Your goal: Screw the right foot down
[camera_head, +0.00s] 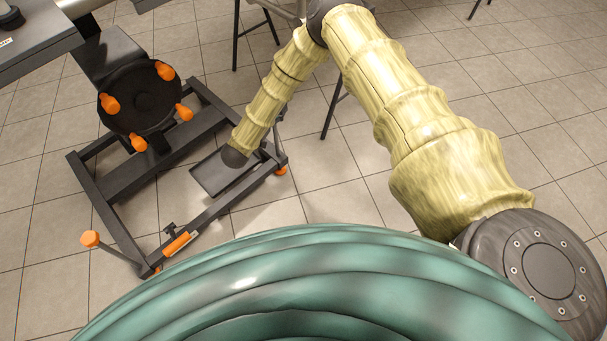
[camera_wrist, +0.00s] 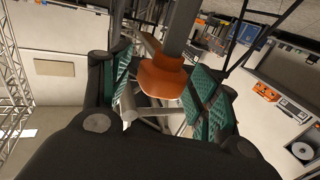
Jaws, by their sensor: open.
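The right foot is an orange, rounded piece at the bottom of a grey post; in the wrist view this orange foot (camera_wrist: 163,82) is large and central. My gripper (camera_wrist: 160,93) is open, with a green ribbed pad on either side of the foot. A gap shows between the foot and the right pad; contact on the left is unclear. In the head view an orange foot (camera_head: 282,170) shows at the right corner of the black base frame (camera_head: 210,215). My arm reaches down there, and my fingers are hidden.
A round black plate (camera_head: 141,97) with several orange knobs stands over the frame. An orange knob on a rod (camera_head: 90,239) and an orange lever (camera_head: 178,243) are at its near left. Thin black legs (camera_head: 333,105) stand behind my arm. Tiled floor is open at left.

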